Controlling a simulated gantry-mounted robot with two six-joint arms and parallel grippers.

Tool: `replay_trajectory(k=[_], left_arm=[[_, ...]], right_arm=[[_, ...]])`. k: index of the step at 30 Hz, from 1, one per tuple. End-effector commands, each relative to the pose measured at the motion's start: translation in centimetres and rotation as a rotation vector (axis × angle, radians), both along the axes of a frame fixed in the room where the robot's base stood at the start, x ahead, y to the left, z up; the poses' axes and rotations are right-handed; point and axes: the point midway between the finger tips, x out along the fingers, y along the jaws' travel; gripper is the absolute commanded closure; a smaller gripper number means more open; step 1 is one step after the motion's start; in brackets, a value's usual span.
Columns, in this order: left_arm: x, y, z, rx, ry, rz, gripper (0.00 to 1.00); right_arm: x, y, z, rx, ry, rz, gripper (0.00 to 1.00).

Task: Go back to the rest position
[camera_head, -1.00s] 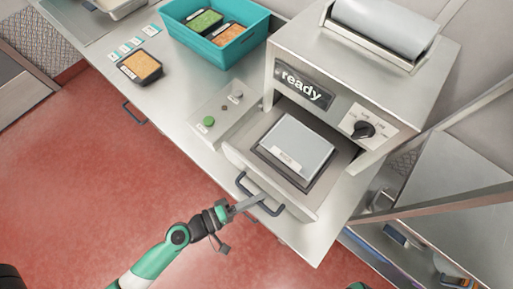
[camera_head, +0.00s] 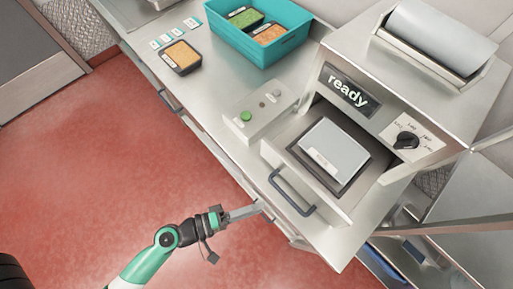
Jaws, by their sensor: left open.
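My left gripper (camera_head: 246,212) is open and empty, off the counter's front edge over the red floor. It is to the left of the dark drawer handle (camera_head: 292,191) and apart from it. The handle belongs to a pulled-out drawer (camera_head: 283,157) of the sealing machine (camera_head: 446,119). A grey-lidded tray (camera_head: 334,147) sits in the drawer. The machine's display reads "ready". My right gripper is not in view.
The steel counter (camera_head: 214,92) carries a button box (camera_head: 262,112) with a green button, a black tray of orange food (camera_head: 180,56) and a teal bin (camera_head: 262,49) holding two food trays. The red floor (camera_head: 90,170) at left is clear.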

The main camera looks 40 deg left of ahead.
Motion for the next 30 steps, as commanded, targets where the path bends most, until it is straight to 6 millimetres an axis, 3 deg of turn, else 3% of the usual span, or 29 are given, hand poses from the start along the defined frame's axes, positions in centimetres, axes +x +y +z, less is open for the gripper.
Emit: replay_trajectory(k=[20,22,26,29,30], left_arm=[[-0.3,-0.1,0.2,0.000,-0.001,-0.010,0.53],[0.5,-0.1,0.8,0.001,-0.021,-0.013,0.53],[4.5,-0.3,4.9,0.006,-0.150,-0.024,0.53],[9.0,-0.6,11.5,0.041,-0.336,-0.033,0.53],[10.8,-0.7,14.6,0.078,-0.424,-0.034,0.53]], right_arm=[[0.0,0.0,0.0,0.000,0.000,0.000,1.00],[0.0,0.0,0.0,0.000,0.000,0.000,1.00],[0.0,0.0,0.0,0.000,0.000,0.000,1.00],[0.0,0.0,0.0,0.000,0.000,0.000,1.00],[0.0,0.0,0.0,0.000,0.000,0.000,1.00]])
